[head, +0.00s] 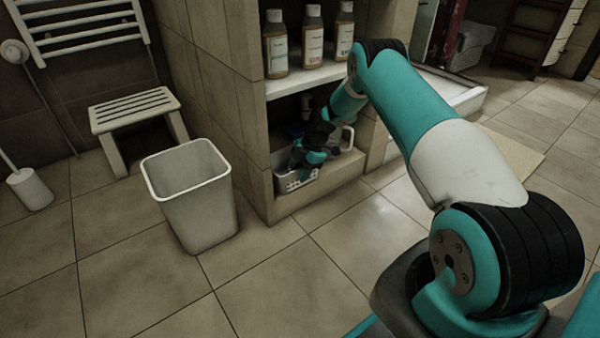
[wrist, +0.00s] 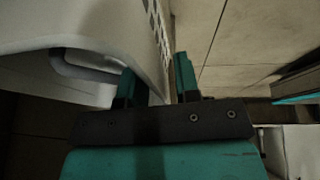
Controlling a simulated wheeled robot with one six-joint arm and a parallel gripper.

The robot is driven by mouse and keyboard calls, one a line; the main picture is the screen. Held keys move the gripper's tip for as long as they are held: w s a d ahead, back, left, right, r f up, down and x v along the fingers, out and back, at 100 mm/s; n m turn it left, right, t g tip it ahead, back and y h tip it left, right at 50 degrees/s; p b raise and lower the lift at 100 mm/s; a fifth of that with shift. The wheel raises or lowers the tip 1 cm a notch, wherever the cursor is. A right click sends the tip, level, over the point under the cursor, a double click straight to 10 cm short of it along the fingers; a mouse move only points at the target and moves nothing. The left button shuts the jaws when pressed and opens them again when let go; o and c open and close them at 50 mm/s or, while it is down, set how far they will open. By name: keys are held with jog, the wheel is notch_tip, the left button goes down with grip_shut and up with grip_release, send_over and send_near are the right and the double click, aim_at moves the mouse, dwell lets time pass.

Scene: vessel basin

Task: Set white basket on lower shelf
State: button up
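The white basket (head: 297,181) is in the lower shelf space of the tiled unit, its perforated front wall near the shelf's front edge. It appears to rest on the lower shelf (head: 322,189). My gripper (head: 305,158) is at the basket, and my wrist hides part of it. In the wrist view the basket (wrist: 60,25) fills the upper left. Its wall runs between the fingers of my gripper (wrist: 157,80). A narrow gap shows between the wall and the right finger, so the gripper looks open around the wall.
Several brown bottles (head: 312,38) stand on the upper shelf (head: 300,82), close above my wrist. A white bin (head: 198,210) stands on the floor left of the unit, with a stool (head: 133,110) behind it. The floor in front is clear.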

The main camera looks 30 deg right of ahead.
jog(key=p+v, duration=0.3)
jog(key=v, duration=0.3)
jog(key=shift+r, duration=0.4)
jog(key=shift+d, duration=0.1)
